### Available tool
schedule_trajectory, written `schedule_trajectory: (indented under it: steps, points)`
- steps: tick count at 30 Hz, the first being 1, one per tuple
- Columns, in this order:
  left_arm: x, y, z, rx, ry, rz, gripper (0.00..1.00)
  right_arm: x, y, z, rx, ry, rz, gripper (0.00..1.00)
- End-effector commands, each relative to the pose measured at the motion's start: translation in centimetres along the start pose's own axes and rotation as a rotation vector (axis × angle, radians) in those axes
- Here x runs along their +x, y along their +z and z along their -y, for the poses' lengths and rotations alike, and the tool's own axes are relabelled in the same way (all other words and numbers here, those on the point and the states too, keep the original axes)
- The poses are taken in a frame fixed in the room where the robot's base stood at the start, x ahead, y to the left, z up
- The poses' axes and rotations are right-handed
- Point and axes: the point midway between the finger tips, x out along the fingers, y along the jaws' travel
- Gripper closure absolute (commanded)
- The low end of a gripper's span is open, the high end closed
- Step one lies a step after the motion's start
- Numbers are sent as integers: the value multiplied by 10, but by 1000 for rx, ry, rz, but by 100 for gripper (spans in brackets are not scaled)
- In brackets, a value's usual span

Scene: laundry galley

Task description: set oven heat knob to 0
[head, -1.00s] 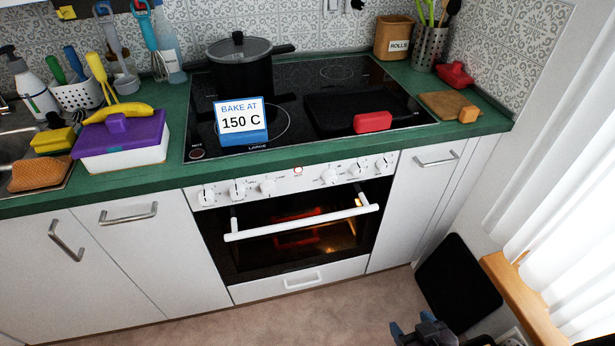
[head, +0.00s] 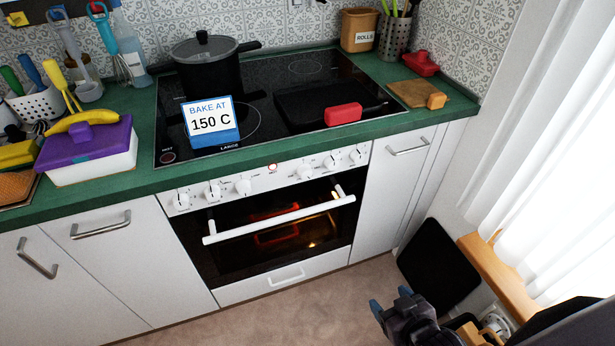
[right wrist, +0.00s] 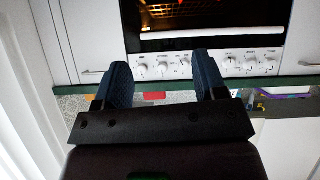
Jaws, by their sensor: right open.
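The oven (head: 275,232) is built in under the green counter, its window glowing orange inside. Its white control panel (head: 285,178) carries several white knobs, with three on the left side, such as this knob (head: 243,186), and three on the right, such as this knob (head: 331,162). Labels are too small to read, so I cannot tell which is the heat knob or its setting. A round red-ringed lamp (head: 272,167) sits between the groups. My right gripper (head: 390,300) is open and empty, low in front of the oven's right side. The right wrist view shows the panel (right wrist: 205,67) upside down beyond the fingers. My left gripper is not in view.
The white oven handle (head: 280,219) sticks out below the knobs. On the hob stand a black pot (head: 208,72) and a sign (head: 210,122) reading "BAKE AT 150 C". A red-handled pan (head: 300,108) lies at right. A black panel (head: 438,265) leans by the right wall. The floor ahead is clear.

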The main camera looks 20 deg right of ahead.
Motion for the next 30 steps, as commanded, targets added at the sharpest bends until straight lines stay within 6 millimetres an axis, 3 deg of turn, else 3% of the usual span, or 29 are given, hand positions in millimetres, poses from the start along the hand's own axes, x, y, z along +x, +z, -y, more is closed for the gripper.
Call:
schedule_trajectory:
  steps: [7, 11, 15, 21, 25, 30]
  points:
    - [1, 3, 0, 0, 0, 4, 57, 62, -83, 30, 25, -113, -162, 35]
    - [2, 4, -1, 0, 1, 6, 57, 92, -126, 57, 264, -260, -248, 35]
    - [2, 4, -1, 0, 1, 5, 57, 112, -164, 78, 638, -422, -289, 35]
    - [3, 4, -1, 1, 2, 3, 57, 134, -203, 90, 1252, -628, -261, 35]
    - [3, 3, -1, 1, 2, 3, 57, 147, -214, 88, 1671, -728, -201, 35]
    - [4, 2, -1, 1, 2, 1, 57, 161, -208, 76, 2209, -796, -109, 35]
